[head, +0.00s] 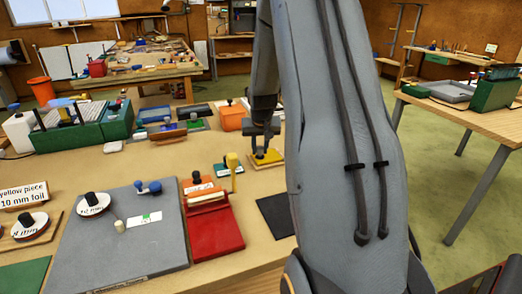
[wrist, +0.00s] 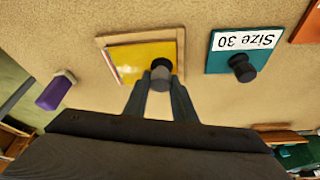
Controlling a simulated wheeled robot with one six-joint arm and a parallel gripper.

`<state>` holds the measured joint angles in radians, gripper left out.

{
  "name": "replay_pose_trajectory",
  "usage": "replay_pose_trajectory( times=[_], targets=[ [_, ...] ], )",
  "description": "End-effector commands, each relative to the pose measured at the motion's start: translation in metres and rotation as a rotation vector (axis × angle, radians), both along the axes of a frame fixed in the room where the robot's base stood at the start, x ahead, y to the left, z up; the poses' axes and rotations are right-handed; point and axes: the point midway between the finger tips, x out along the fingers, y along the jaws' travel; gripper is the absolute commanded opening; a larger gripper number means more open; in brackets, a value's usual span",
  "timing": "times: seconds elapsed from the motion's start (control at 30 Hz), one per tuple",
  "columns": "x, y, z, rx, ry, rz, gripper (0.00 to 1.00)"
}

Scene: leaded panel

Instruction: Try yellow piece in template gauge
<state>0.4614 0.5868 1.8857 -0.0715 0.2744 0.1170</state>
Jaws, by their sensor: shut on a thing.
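The yellow piece (wrist: 143,60) is a flat yellow plate with a dark upright knob (wrist: 161,68). My gripper (wrist: 160,88) is shut on that knob from above. The plate lies over or within a shallow pale wooden frame (wrist: 130,38), with striped markings along its left edge in the wrist view. I cannot tell whether the plate rests fully flat in it. This frame may be the template gauge; no label shows on it. In the head view my gripper (head: 264,143) is above the yellow piece (head: 268,156), towards the back of the bench.
A teal "Size 30" plate with a black knob (wrist: 240,62) sits close to the right in the wrist view; a purple block (wrist: 57,90) is at left. In the head view a red tool (head: 214,235) and a grey board (head: 120,260) lie nearer. A dark mat (head: 274,216) lies clear.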

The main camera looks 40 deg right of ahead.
Motion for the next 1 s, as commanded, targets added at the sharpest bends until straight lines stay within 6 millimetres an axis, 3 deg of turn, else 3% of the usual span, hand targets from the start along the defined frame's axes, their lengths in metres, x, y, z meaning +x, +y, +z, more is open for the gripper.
replay_pose_trajectory(
  times=[0.7,0.73,0.83,1.0],
  targets=[
    [0.0002,-0.0002,-0.0039,0.0,0.0,0.0,0.04],
    [0.0001,-0.0002,-0.0036,0.0,0.0,0.0,0.29],
    [0.0,-0.0003,-0.0035,0.0,0.0,0.0,0.46],
    [0.0001,-0.0002,-0.0035,0.0,0.0,0.0,0.46]
  ],
)
